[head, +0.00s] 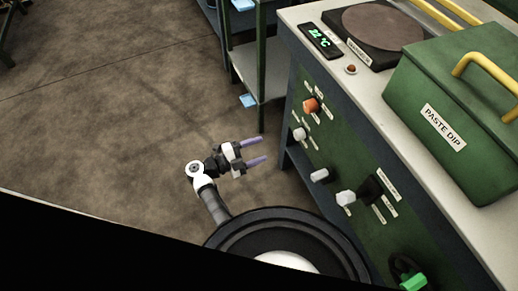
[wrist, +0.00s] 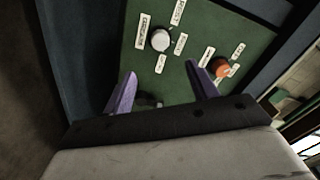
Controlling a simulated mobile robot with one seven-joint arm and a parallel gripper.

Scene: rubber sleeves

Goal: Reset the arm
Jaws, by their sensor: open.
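My gripper (head: 262,153) is open and empty, with two purple fingers apart. In the head view it hangs in free air above the floor, left of the green control panel (head: 335,158). In the wrist view my gripper (wrist: 160,88) points toward that panel, with a white knob (wrist: 160,40) and an orange knob (wrist: 221,68) beyond the fingers. Nothing is between the fingers.
The bench top (head: 440,170) carries a green box labelled PASTE DIP (head: 450,105), a round hotplate (head: 375,30) and a display reading 22 °C (head: 320,40). The panel has several knobs. A green shelf rack (head: 262,90) stands behind. The brown floor (head: 110,120) at left is clear.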

